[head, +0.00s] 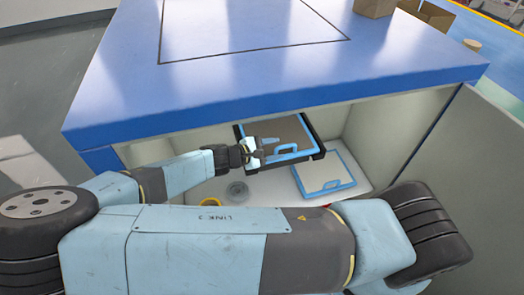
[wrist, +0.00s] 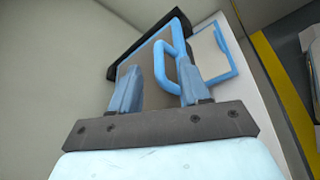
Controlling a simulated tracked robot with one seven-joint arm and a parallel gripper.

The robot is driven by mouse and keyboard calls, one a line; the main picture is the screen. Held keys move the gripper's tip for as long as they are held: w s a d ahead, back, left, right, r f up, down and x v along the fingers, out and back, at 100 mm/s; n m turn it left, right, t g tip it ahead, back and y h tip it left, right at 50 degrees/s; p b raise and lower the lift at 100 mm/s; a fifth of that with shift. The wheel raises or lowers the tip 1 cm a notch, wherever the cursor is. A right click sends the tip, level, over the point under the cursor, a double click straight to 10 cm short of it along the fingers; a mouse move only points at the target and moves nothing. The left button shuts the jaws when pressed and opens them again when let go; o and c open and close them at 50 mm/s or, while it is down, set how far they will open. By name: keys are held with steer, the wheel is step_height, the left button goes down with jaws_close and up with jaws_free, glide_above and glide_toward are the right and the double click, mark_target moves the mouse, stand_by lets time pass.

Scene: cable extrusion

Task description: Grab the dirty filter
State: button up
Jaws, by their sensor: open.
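The dirty filter (head: 291,131) has a grey-brown face, a blue frame and a blue loop handle (head: 287,151). It sits in a black holder (head: 318,146) inside the blue cabinet. In the wrist view, the filter (wrist: 143,52) is straight ahead, with its handle (wrist: 171,72) between my fingers and nearer the right one. My gripper (head: 262,148) is open at the filter's front edge, left of the handle in the head view. In the wrist view, the open fingers (wrist: 158,62) point toward the filter. Whether a finger touches the handle is unclear.
A second, pale filter (head: 324,172) with a blue frame lies on the cabinet floor to the right. A yellow ring (head: 210,201) and a grey round part (head: 237,190) are lower left. An open door panel (head: 460,190) stands right.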

mark_target(285, 147)
steer(key=shift+x, duration=2.9)
jaws_close()
